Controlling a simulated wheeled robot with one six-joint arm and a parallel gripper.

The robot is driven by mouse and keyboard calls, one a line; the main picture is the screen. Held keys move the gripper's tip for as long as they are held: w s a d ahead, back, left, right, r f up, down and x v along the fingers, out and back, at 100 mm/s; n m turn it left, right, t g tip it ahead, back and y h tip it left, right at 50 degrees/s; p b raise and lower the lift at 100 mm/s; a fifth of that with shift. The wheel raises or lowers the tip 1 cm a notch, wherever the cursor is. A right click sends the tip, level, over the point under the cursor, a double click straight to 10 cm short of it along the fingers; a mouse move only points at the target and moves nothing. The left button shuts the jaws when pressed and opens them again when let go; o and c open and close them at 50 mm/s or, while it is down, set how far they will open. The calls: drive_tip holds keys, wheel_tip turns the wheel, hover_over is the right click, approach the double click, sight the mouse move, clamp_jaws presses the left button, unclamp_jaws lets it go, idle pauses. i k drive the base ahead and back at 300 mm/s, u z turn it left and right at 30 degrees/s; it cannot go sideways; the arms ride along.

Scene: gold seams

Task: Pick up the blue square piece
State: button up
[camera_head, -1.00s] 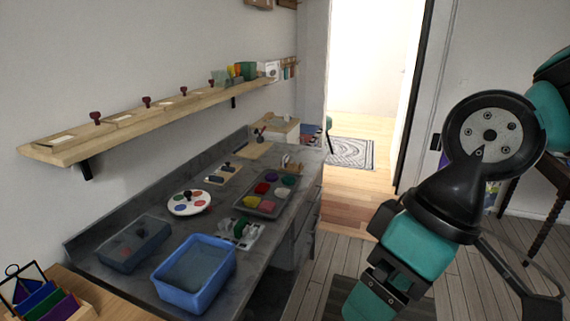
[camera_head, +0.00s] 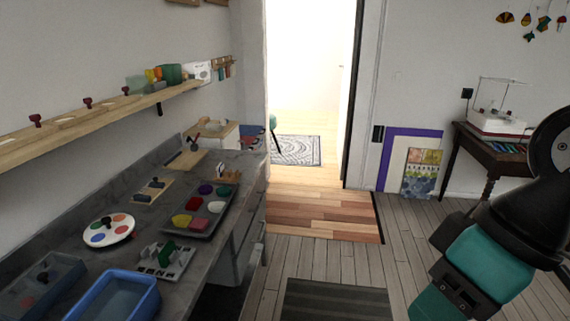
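I cannot make out a clear blue square piece in this view. A round white palette (camera_head: 109,231) on the grey workbench carries small coloured discs, one of them blue. A grey tray (camera_head: 222,214) holds several rounded pieces in yellow, pink, red, purple and green. A framed panel (camera_head: 422,176) against the far wall has blue shapes in its lower part, too small to tell apart. My arm shows at the right edge in black and teal; its gripper is outside the picture.
A blue basin (camera_head: 117,296) and a grey bin (camera_head: 42,285) stand at the workbench's near end. A wooden shelf (camera_head: 100,110) runs above. Floor between is open, with a dark mat (camera_head: 335,301).

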sight(220, 166)
drive_tip(key=z, duration=0.35)
drive_tip(key=i, duration=3.75)
drive_tip(key=u, duration=3.65)
